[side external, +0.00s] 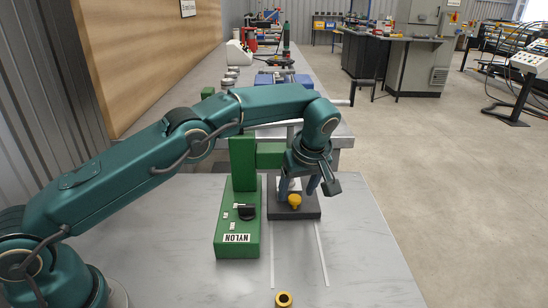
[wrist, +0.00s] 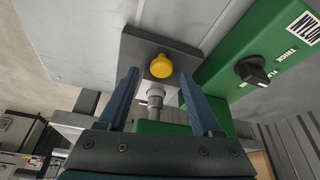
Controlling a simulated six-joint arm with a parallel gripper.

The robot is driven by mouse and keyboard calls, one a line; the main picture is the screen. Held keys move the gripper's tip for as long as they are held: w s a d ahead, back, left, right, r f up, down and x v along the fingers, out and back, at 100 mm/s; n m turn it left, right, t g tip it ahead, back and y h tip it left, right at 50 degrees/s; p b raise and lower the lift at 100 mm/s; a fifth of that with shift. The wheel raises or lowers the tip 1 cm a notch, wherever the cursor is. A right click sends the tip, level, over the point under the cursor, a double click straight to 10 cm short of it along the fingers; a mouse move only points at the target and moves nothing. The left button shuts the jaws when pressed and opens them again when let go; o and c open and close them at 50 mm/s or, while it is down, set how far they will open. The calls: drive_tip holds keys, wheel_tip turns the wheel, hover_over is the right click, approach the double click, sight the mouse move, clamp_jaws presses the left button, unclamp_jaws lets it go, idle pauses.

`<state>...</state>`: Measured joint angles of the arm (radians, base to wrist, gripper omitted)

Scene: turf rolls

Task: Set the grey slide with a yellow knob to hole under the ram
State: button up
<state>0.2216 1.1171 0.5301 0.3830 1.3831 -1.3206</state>
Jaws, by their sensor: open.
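The slide (side external: 308,212) is a dark grey plate lying at the far end of two pale rails. Its yellow knob (side external: 294,200) stands up near its front edge. The slide also shows in the wrist view (wrist: 134,45), with the knob (wrist: 161,66) between my fingertips. My gripper (side external: 311,184) is open, with one finger on either side of the knob and no visible grip on it. The pale metal ram (wrist: 155,95) shows just beyond the knob, on the green press (side external: 241,190). The slide's holes cannot be made out, so their alignment under the ram is unclear.
The press base bears a black dial (side external: 246,212) and a NYLON label, close left of the slide. The rails (side external: 272,262) run forward over clear table. A long bench stands behind.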

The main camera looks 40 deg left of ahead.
drive_tip(key=shift+v, duration=2)
drive_tip(key=shift+a, duration=0.1)
drive_tip(key=s+a+r+m+t+h, duration=0.15)
drive_tip(key=s+r, duration=0.25)
drive_tip(key=r, duration=0.5)
drive_tip(key=s+a+r+n+t, duration=0.1)
drive_tip(key=s+a+r, duration=0.25)
drive_tip(key=r, duration=0.45)
drive_tip(key=s+d+f+m+h, duration=0.1)
drive_tip(key=s+f+m, duration=0.4)
drive_tip(key=s, duration=0.4)
drive_tip(key=s+d+f+m+h, duration=0.1)
drive_tip(key=s+f+m, duration=0.4)
drive_tip(key=s, duration=0.5)
drive_tip(key=shift+d+m+t, duration=0.2)
drive_tip(key=shift+m+t, duration=0.15)
drive_tip(key=shift+m, duration=0.4)
